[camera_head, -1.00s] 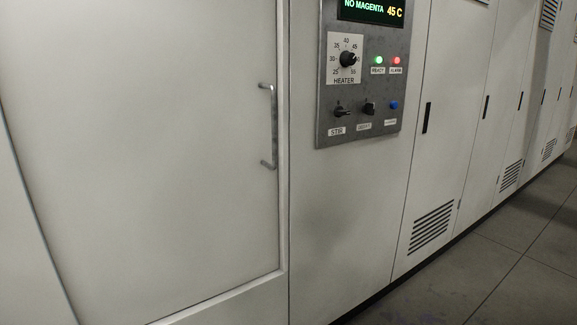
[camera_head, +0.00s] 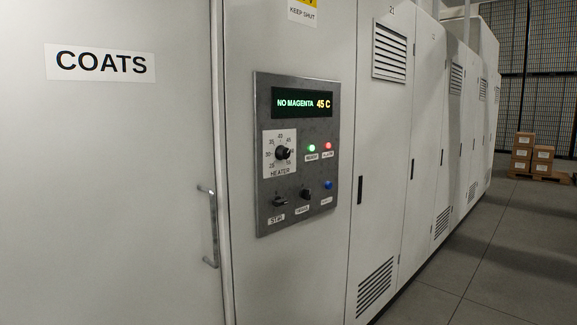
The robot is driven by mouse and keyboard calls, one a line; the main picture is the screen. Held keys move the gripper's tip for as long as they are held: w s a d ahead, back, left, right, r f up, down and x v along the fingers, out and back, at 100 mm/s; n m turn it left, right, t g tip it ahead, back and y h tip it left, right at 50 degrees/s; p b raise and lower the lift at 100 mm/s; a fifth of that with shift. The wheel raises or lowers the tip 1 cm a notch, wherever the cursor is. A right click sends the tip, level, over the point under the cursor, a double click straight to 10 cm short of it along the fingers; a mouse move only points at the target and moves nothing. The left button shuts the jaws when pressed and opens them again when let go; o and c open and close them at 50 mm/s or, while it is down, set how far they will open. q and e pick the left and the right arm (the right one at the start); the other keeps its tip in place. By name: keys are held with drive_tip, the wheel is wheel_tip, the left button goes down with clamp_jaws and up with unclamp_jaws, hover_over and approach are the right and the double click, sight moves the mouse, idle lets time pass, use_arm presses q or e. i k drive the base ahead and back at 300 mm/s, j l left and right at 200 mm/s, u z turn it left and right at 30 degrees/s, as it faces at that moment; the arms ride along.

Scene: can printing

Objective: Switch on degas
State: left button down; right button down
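A grey control panel (camera_head: 298,150) is set on the cabinet front near the middle of the view. Its display (camera_head: 303,103) reads "NO MAGENTA 45 C". Below are a heater dial (camera_head: 282,153), a lit green lamp (camera_head: 311,148) and a lit red lamp (camera_head: 328,146). The bottom row holds a black switch labelled STIR (camera_head: 279,202), a second black switch (camera_head: 305,195) whose small label is too blurred to read with certainty, and a blue button (camera_head: 328,185). Neither of my grippers shows in the view.
A large door with a COATS sign (camera_head: 100,63) and a vertical handle (camera_head: 209,227) is left of the panel. More cabinets with vents (camera_head: 390,52) run off to the right. Boxes on a pallet (camera_head: 532,155) stand far right. The grey floor (camera_head: 455,275) at right is clear.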

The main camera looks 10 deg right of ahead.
sight(305, 193)
drive_tip(key=i+l+z, duration=0.6)
drive_tip(key=i+z, duration=0.15)
drive_tip(key=i, duration=0.15)
drive_tip(key=i+l+z, duration=0.1)
drive_tip(key=i+z, duration=0.25)
drive_tip(key=i, duration=0.1)
